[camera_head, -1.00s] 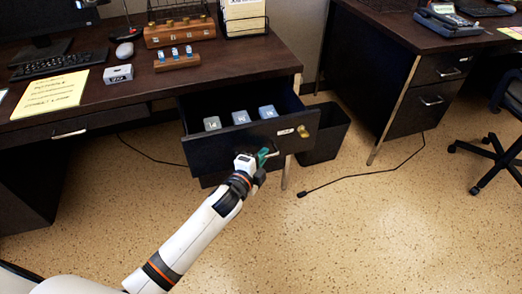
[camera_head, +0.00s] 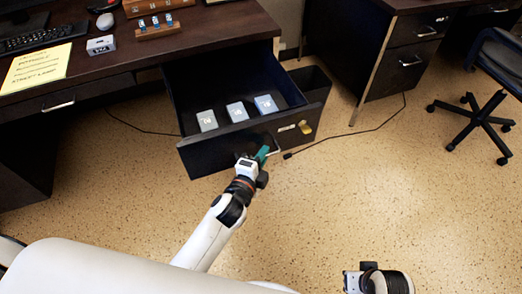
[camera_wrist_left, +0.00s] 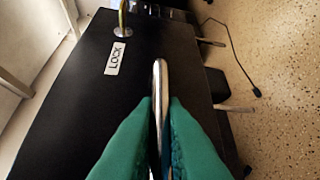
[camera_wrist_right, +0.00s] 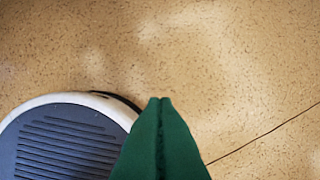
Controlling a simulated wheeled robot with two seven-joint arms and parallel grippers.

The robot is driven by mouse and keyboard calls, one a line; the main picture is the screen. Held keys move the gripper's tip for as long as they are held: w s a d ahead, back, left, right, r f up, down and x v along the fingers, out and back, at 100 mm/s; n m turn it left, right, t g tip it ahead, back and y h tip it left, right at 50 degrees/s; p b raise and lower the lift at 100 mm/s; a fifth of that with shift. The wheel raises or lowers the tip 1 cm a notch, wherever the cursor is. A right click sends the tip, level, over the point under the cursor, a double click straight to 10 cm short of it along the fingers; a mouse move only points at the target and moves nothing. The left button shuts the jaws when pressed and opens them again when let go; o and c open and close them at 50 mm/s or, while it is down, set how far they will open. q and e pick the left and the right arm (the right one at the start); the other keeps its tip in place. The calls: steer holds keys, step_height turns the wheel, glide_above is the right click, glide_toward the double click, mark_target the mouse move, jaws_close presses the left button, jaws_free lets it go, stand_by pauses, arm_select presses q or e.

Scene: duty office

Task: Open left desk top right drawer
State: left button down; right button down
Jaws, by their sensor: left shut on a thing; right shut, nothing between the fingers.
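The left desk's top right drawer (camera_head: 217,154) is pulled well out in the head view, and three small light boxes (camera_head: 237,112) show inside it. My left gripper (camera_head: 262,154) is at the drawer front. In the left wrist view its green fingers (camera_wrist_left: 160,125) are shut on the silver drawer handle (camera_wrist_left: 160,85). A "LOCK" label (camera_wrist_left: 115,59) and a brass lock (camera_wrist_left: 123,31) sit on the drawer front beside the handle. My right gripper shows in the right wrist view with its green fingertips (camera_wrist_right: 160,103) pressed together, empty, above the floor.
A dark bin (camera_head: 310,84) stands right of the drawer. A black cable (camera_head: 345,135) lies on the floor. A second desk (camera_head: 385,60) and a wheeled chair (camera_head: 490,75) stand at the right. The speckled floor in front is clear.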

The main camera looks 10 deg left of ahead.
arm_select(q)
steer(key=c, duration=1.5)
jaws_free()
